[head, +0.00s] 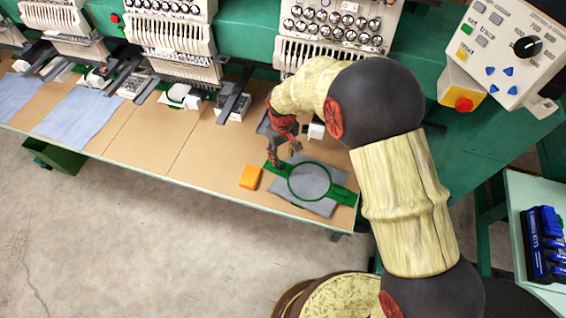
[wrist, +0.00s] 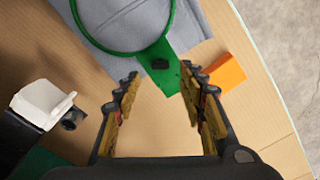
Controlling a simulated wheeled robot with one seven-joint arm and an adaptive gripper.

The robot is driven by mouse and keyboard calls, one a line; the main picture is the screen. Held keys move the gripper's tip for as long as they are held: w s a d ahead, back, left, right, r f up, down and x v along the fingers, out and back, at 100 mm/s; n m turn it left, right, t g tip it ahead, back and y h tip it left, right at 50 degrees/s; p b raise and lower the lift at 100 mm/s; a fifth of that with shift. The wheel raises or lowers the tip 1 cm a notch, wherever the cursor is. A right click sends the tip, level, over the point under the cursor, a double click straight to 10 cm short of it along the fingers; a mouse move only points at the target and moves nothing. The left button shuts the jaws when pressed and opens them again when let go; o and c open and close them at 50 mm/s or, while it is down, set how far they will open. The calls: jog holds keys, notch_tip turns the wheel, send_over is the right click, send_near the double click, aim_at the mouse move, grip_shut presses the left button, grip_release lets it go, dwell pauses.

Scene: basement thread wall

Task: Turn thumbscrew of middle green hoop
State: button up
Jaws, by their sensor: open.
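A green hoop (head: 310,202) lies on grey cloth (head: 322,208) at the right end of the tan table. In the wrist view the hoop (wrist: 105,48) is at the top, with a green tab (wrist: 172,82) extending toward me. A small dark knob, apparently the thumbscrew (wrist: 160,64), sits where the tab meets the ring. My gripper (wrist: 160,76) is open and empty. In the picture its fingertips lie on either side of the tab, just short of the knob; contact is not visible. In the head view my gripper (head: 283,158) is at the hoop's left end, hiding the knob.
An orange block (head: 250,177) lies left of the hoop and close to my right finger in the wrist view (wrist: 228,72). A white machine part (wrist: 42,103) stands left. Embroidery heads (head: 180,40) line the back. Bare tabletop (head: 200,150) is left.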

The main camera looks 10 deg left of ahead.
aim_at(283, 165)
notch_tip(283, 165, down, 5)
dwell(0.3)
jog(key=c, duration=0.3)
grip_shut()
